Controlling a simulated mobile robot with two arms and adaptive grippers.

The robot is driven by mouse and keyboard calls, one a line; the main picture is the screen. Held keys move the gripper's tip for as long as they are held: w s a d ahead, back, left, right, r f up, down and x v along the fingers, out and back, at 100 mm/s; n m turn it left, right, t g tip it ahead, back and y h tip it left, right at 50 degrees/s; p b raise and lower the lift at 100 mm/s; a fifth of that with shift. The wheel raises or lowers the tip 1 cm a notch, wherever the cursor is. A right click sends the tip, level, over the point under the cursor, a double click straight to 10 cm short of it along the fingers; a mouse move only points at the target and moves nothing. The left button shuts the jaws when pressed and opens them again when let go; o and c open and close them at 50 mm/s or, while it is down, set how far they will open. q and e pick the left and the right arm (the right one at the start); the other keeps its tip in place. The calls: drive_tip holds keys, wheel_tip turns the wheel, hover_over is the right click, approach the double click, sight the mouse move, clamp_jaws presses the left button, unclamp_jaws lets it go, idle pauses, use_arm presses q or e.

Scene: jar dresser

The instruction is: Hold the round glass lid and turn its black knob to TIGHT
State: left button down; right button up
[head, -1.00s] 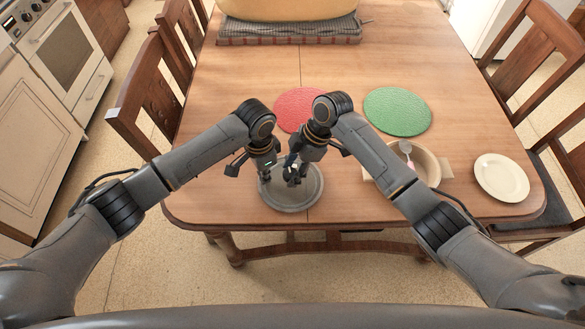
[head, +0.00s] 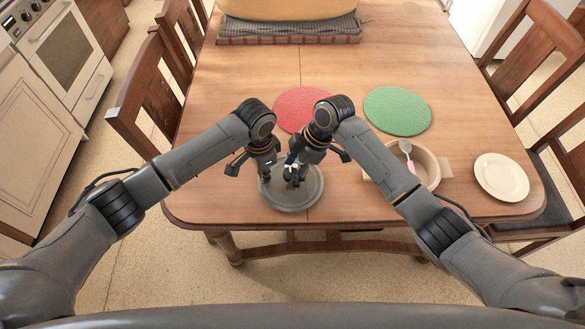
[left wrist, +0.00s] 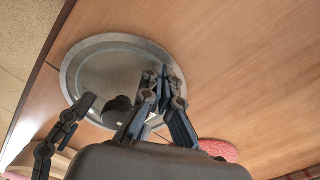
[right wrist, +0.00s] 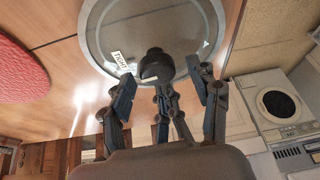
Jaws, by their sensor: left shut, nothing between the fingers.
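The round glass lid (head: 308,200) with a grey rim lies near the table's front edge; it also shows in the left wrist view (left wrist: 95,65) and right wrist view (right wrist: 197,20). Its black knob (right wrist: 155,65) stands at its middle, also in the left wrist view (left wrist: 116,108). A TIGHT label (right wrist: 120,59) lies beside the knob. My left gripper (head: 268,172) is shut and empty over the lid's left part. My right gripper (head: 293,178) is over the lid, its fingers apart around the knob's near side; whether they touch it is unclear.
A red mat (head: 300,108) and a green mat (head: 397,111) lie behind the lid. To the right are a bowl (head: 428,167) with a spoon (head: 408,153) and a white plate (head: 501,177). My two grippers are very close together. The table's front edge is near.

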use_arm(q)
drive_tip(key=shift+s+f, duration=0.1)
drive_tip(key=shift+f, duration=0.1)
use_arm(e)
drive_tip(key=shift+r, duration=0.1)
drive_tip(key=v, duration=1.2)
drive_tip(key=shift+s, duration=0.1)
use_arm(q)
wheel_tip(320, 180, up, 2)
drive_tip(key=shift+r+p, duration=0.1)
drive_tip(key=shift+p, duration=1.15)
wheel_tip(320, 180, up, 3)
drive_tip(key=p, duration=0.3)
use_arm(e)
wheel_tip(320, 180, up, 5)
drive_tip(key=shift+r, duration=0.25)
use_arm(q)
drive_tip(key=shift+w+r, duration=0.1)
drive_tip(key=shift+w, duration=0.1)
